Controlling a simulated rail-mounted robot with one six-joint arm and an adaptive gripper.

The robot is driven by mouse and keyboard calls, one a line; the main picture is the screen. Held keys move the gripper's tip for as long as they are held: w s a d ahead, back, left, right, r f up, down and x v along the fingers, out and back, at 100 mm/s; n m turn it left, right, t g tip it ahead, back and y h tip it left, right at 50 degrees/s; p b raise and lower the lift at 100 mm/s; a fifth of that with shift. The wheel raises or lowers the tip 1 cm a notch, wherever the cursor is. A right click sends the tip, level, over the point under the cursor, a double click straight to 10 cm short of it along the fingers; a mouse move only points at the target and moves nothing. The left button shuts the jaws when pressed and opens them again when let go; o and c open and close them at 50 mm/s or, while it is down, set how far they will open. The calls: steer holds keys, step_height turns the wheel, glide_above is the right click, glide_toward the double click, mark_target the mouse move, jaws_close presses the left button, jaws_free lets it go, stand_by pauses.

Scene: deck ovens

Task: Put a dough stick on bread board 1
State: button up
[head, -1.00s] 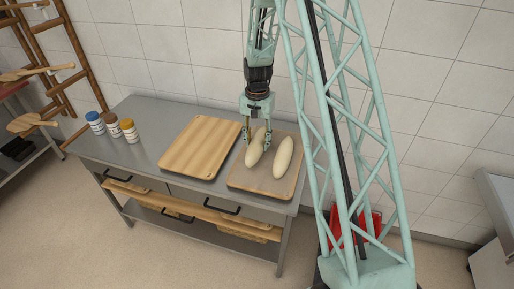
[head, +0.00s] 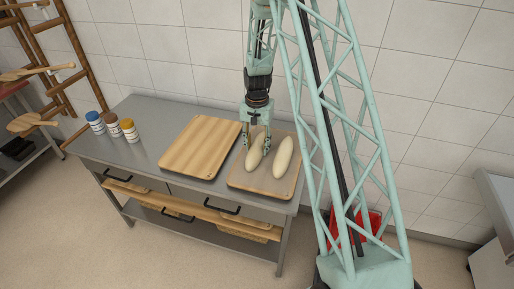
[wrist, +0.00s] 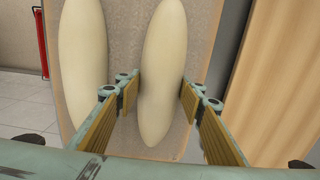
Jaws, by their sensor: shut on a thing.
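Two pale, elongated dough sticks are at the right-hand tan board (head: 236,183). My gripper (head: 256,143) is shut on the left dough stick (head: 254,156), with one finger on each side. In the wrist view, the held stick (wrist: 163,75) lies lengthwise between the yellow finger pads. The other dough stick (head: 283,157) lies on the tan board beside it, free of the gripper. A bare light wooden board (head: 193,150) lies to the left. I see no numbers on the boards. Whether the held stick touches the board under it is hard to tell.
Both boards lie on a grey metal table (head: 145,140). Several small jars (head: 112,124) with coloured lids stand at its left. A white tiled wall is close behind. The wooden board's top is clear.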

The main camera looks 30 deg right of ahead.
mark_target(257, 145)
steer(key=shift+f, duration=0.15)
steer(key=o, duration=1)
steer(key=shift+r, duration=0.2)
step_height(257, 145, up, 11)
steer(key=shift+r, duration=0.5)
stand_by(0.4)
